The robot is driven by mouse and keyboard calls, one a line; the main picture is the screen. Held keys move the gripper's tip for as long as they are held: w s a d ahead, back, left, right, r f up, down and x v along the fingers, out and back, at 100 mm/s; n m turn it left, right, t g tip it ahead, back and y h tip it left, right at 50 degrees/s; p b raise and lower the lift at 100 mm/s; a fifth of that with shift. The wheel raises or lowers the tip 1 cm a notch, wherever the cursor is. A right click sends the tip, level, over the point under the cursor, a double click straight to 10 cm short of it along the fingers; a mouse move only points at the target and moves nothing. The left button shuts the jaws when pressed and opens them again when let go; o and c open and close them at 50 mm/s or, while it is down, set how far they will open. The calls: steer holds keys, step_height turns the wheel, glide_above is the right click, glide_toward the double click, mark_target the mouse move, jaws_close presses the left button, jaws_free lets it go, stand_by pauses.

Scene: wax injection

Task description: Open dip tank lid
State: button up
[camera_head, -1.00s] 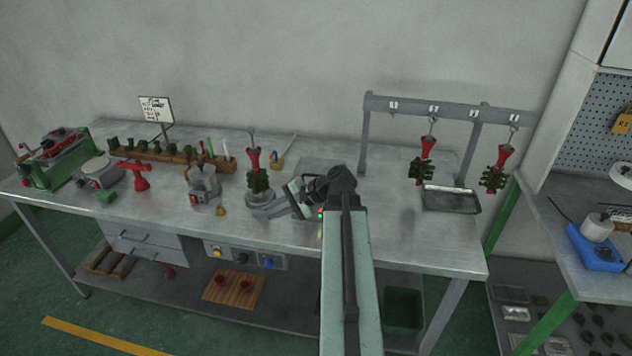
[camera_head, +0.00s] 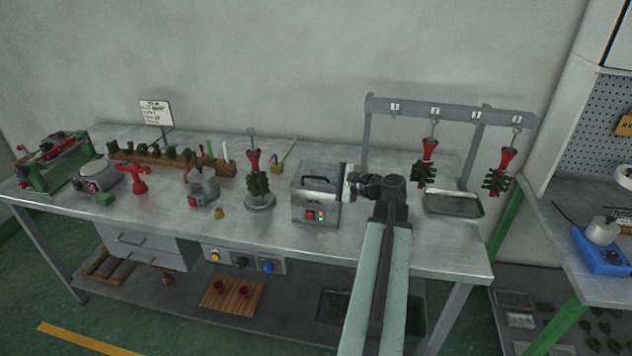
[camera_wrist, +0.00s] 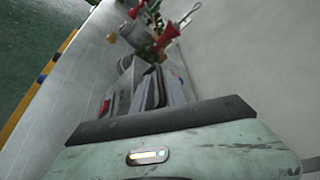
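The dip tank (camera_head: 300,208) is a grey metal box with red and green switches on its front. It stands on the bench right of the middle. Its lid (camera_head: 305,179) lies flat on top with a dark handle (camera_head: 320,180), and looks shut. My gripper (camera_head: 348,182) is just right of the tank at about lid height; I cannot tell whether it touches. In the wrist view the tank (camera_wrist: 122,88) and its red switch (camera_wrist: 106,106) show tilted beyond my gripper's dark edge (camera_wrist: 160,120). The finger gap is not clear in either view.
A red and green wax tree on a round stand (camera_head: 260,203) is close left of the tank. A hook rack (camera_head: 450,108) with two hanging trees and a tray (camera_head: 453,204) stand to the right. A metal pot (camera_head: 203,187) and small tools fill the left bench.

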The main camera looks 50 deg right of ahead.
steer(key=shift+w+a+f, duration=0.1)
steer(key=shift+w, duration=0.35)
jaws_close()
steer(key=shift+a, duration=0.15)
stand_by(1.0)
